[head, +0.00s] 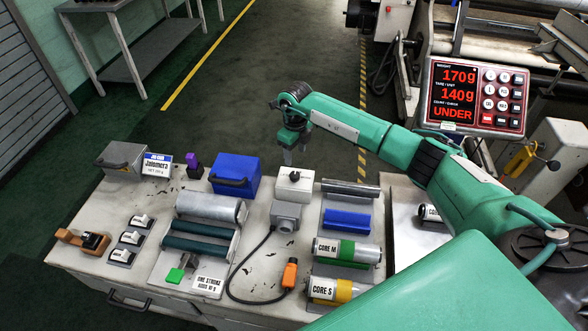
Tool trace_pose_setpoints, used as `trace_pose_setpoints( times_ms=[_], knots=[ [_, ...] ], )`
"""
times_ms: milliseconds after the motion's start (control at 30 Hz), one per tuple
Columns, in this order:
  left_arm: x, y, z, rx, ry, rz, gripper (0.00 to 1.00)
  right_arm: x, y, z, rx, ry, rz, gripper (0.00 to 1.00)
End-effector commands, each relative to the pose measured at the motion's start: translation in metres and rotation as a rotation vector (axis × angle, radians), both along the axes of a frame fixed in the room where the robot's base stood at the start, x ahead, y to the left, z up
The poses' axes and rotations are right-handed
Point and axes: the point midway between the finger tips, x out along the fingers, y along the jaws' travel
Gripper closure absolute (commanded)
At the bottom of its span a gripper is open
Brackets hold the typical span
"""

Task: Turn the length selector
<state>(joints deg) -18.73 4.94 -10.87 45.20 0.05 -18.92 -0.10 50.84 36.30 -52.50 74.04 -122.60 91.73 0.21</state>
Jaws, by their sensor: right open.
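A small white box (304,188) with a black knob (294,176) on its top stands at the back middle of the bench, and it looks like the length selector. A grey box with a cable sits just in front of it. My right gripper (288,157) points down just above and behind the knob in the picture. It is open, with nothing seen between its fingers. Whether the fingertips touch the knob is not clear; they appear apart from it. My left gripper is out of view.
A blue box (233,175) stands left of the selector. Steel and green rollers (209,208) lie in front of it. Labelled cores (340,250) lie on a rack at right. An orange-ended cable (289,273) lies in front. A display (473,96) reads 170g, 140g, UNDER.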

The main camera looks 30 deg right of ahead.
Motion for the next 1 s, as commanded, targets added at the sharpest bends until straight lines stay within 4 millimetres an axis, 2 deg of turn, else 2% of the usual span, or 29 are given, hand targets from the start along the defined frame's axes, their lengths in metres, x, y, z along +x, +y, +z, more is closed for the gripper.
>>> trace_pose_setpoints(
  times_ms=[200,400,600,867,900,1000],
  knots=[
    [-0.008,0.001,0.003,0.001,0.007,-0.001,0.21,-0.001,0.001,-0.048,0.002,0.004,0.000,0.46],
    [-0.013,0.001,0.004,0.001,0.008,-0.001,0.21,0.000,0.001,-0.080,0.002,0.002,0.000,0.46],
    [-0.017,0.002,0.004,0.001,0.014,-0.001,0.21,0.000,0.000,-0.095,0.001,0.000,0.000,0.46],
    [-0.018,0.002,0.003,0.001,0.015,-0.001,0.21,0.000,0.000,-0.096,0.001,0.000,0.001,0.46],
    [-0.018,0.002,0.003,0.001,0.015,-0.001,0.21,0.000,0.000,-0.096,0.001,0.000,0.001,0.48],
    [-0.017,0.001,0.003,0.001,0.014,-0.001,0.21,0.000,0.000,-0.096,0.001,0.000,0.001,0.68]
  ],
)
